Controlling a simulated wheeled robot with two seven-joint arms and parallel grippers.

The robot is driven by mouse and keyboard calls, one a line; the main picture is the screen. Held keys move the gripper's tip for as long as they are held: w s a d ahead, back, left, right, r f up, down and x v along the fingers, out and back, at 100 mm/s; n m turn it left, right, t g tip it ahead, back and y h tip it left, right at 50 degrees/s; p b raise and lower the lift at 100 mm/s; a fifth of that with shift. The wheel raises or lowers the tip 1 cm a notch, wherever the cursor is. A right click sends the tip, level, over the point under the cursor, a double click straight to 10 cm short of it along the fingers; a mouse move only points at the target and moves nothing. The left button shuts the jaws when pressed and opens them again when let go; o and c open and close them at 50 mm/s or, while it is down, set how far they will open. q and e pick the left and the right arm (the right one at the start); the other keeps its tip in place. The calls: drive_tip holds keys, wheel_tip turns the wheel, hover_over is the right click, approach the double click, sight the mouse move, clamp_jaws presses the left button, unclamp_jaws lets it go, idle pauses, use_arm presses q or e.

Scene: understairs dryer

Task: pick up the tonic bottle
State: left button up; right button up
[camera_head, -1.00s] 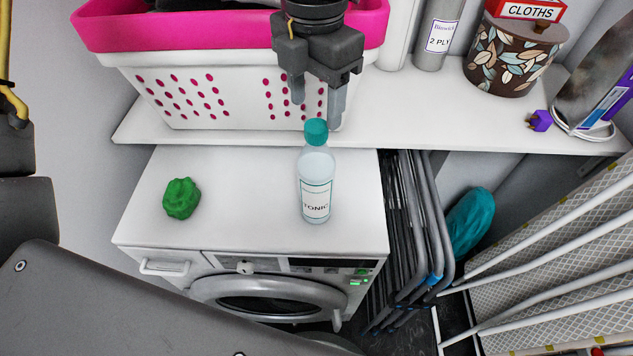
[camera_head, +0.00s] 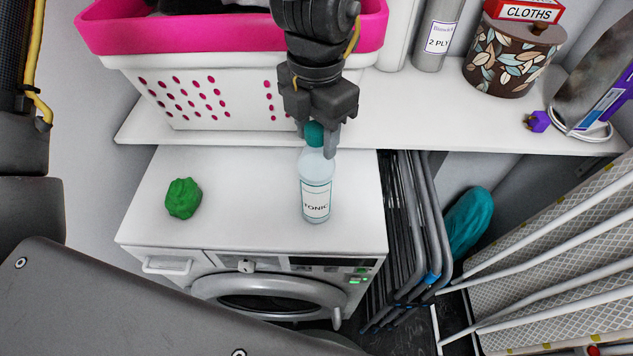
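The tonic bottle (camera_head: 316,190) is clear with a teal cap and a "TONIC" label. It stands upright on the white washing machine top (camera_head: 235,215), near its right side.
A green lump (camera_head: 183,198) lies left of the bottle. Behind, a pink and white basket (camera_head: 190,95) sits on a white shelf (camera_head: 400,125) with a patterned tin (camera_head: 510,55). Folded grey racks (camera_head: 405,230) stand right of the machine. The machine top between lump and bottle is clear.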

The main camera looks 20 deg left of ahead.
use_arm(q)
drive_tip(key=c, duration=0.7)
drive_tip(key=shift+c, duration=0.7)
use_arm(e)
drive_tip(key=shift+d, duration=0.3)
use_arm(q)
drive_tip(key=shift+r, duration=0.1)
